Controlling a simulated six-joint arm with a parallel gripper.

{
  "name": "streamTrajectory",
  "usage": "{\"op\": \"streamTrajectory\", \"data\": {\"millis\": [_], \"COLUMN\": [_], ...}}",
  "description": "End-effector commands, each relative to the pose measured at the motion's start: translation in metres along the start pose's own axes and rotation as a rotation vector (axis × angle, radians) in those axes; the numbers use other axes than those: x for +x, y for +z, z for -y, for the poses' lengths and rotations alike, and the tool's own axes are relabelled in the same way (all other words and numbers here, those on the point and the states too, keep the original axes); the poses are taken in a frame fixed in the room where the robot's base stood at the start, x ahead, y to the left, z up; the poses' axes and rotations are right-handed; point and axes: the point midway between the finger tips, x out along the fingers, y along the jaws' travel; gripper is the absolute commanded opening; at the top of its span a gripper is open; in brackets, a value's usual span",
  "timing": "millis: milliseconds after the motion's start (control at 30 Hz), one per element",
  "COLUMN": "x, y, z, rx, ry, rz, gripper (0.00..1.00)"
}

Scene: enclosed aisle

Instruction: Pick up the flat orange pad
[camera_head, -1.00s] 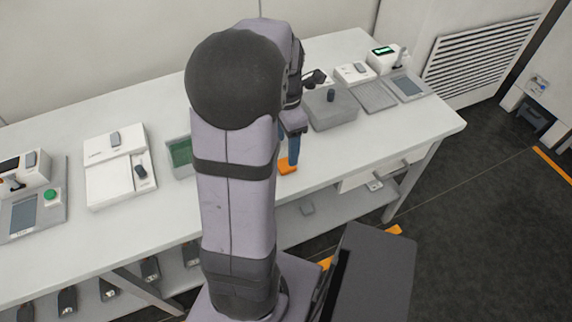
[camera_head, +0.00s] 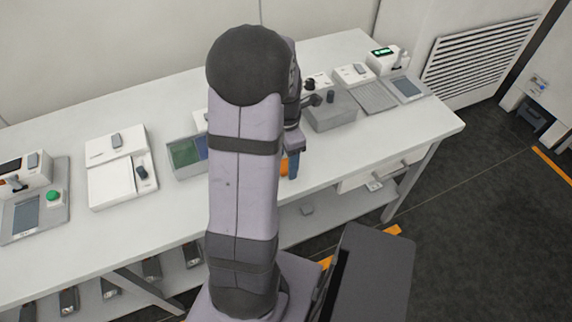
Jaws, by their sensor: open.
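The flat orange pad (camera_head: 284,168) lies on the white table near its front edge, just right of my arm. Only a small part of it shows; my arm and gripper hide the rest. The jaws are open. I cannot tell how high the fingertips are above the table, or whether they touch the pad.
A grey box (camera_head: 333,113) stands right of my gripper. A tray with green and blue compartments (camera_head: 184,158) is left of my arm. White devices (camera_head: 122,170) stand farther left.

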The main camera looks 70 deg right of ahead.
Motion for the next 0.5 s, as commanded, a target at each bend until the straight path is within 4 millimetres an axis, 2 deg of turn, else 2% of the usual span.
{"op": "streamTrajectory", "data": {"millis": [100,333,367,500], "x": [0.0075,0.0089,0.0088,0.0087], "y": [-0.0002,-0.0001,0.0000,0.0000], "z": [0.0003,0.0002,0.0001,0.0002], "rx": [0.000,0.000,0.000,0.000], "ry": [0.000,0.001,0.001,0.001], "rz": [0.000,0.001,0.001,0.001], "gripper": [0.59,0.59,0.57,0.23]}}
